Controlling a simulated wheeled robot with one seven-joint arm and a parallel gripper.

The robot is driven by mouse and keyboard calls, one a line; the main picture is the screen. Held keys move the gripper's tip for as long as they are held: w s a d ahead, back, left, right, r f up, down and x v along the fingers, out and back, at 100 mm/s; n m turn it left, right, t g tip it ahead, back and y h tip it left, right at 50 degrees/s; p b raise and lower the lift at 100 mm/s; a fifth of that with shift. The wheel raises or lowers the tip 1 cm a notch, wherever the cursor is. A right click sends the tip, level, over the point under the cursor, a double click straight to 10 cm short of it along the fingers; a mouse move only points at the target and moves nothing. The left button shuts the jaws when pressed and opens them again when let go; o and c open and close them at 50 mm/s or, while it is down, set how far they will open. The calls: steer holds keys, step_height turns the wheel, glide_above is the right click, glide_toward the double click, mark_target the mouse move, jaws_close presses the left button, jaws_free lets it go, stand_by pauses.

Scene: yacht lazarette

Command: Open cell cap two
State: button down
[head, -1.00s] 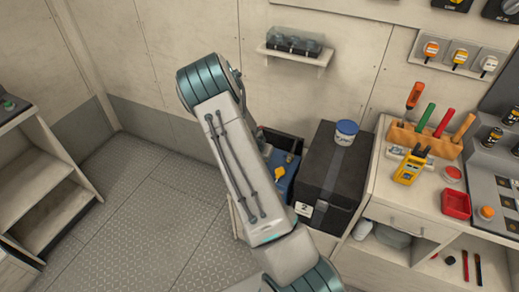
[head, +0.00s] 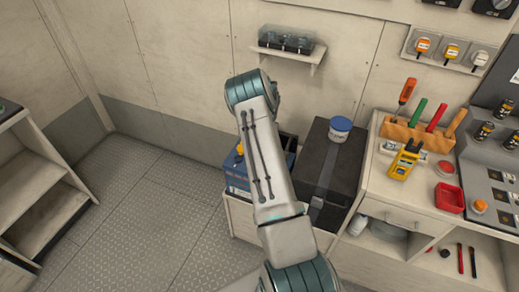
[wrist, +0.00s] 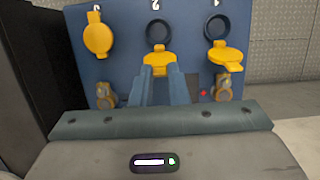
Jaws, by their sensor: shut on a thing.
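The blue battery box (wrist: 125,30) fills the upper wrist view, with three yellow caps in a row. The middle cap (wrist: 157,60), under a mark that looks like a 2, is swung down from its dark round opening (wrist: 158,32). My gripper (wrist: 160,72) is shut on this cap, its fingertips partly hidden against it. The right cap (wrist: 226,56) also hangs below an uncovered opening (wrist: 216,27). The left cap (wrist: 98,38) sits flat over its place. In the head view the battery (head: 237,178) is partly hidden behind my arm, and my gripper is hidden.
A black case (head: 330,165) stands right of the battery with a blue-and-white tub (head: 340,128) on it. A bench (head: 385,190) with tools is further right. A small wall shelf (head: 290,55) is above. The floor at left (head: 130,210) is clear.

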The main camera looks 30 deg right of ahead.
steer(key=shift+s+f+g+y, duration=0.2)
steer(key=shift+f+g+y, duration=0.1)
steer(key=shift+f, duration=0.35)
steer(key=shift+a+r+b, duration=0.1)
steer(key=shift+b, duration=0.25)
steer(key=c, duration=1.4)
jaws_free()
steer(key=shift+w, duration=0.2)
steer(key=shift+d+r, duration=0.2)
steer(key=shift+r, duration=0.05)
steer(key=shift+w+d+r, duration=0.1)
steer(key=shift+w+r, duration=0.05)
steer(key=shift+r, duration=0.1)
steer(key=b+v, duration=0.2)
steer(key=v, duration=1.1)
steer(key=shift+d, duration=0.1)
